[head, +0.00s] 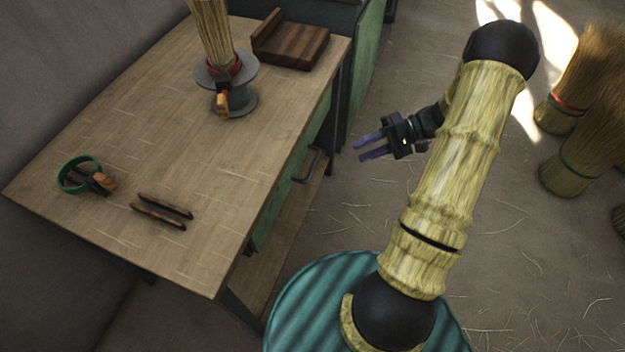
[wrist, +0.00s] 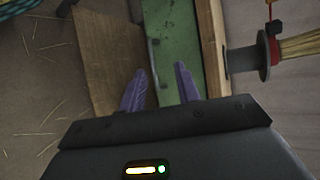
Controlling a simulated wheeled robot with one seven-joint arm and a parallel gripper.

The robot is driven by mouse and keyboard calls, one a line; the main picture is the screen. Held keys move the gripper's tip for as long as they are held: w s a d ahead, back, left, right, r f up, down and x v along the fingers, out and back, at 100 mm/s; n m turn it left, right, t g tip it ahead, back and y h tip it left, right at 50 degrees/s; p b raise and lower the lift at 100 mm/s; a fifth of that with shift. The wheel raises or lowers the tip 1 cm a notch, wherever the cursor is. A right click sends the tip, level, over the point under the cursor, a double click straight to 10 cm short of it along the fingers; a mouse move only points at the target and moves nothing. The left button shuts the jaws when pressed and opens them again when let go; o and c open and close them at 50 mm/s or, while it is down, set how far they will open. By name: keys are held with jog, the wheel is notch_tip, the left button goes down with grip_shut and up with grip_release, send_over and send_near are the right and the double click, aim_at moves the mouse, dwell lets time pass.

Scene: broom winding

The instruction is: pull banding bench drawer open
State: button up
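The banding bench (head: 215,165) has a pale wooden top. Its green drawer front (head: 293,171) shows in a narrow strip under the right edge and appears shut. A dark bar handle (head: 309,165) stands out from that side. The green front also shows in the wrist view (wrist: 172,35), beyond my fingers; I cannot clearly make out the handle there. My gripper (head: 364,148) is to the right of the handle and apart from it. Its two purple fingers are spread, with nothing between them, also in the wrist view (wrist: 160,88).
A broom (head: 211,30) stands on a grey spool-like holder (head: 232,102) on the bench. A wooden tray (head: 292,45), a green ring (head: 63,180) and two dark sticks (head: 160,214) lie there too. A lower shelf (head: 275,255) runs below. Straw brooms stand right; floor between is clear.

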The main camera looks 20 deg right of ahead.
aim_at(313, 164)
jog(key=w+d+f+t+y+b, duration=0.1)
jog(key=d+f+t+y+b, duration=0.1)
jog(key=f, duration=0.4)
jog(key=shift+w+d+t+b, duration=0.15)
jog(key=shift+d+t+b, duration=0.15)
jog(key=shift+d+b, duration=0.65)
jog(key=shift+d+f, duration=0.1)
jog(key=shift+d, duration=0.05)
jog(key=b+x, duration=0.3)
jog(key=x, duration=1.4)
jog(key=shift+a+f, duration=0.15)
jog(key=shift+a, duration=0.1)
grip_shut()
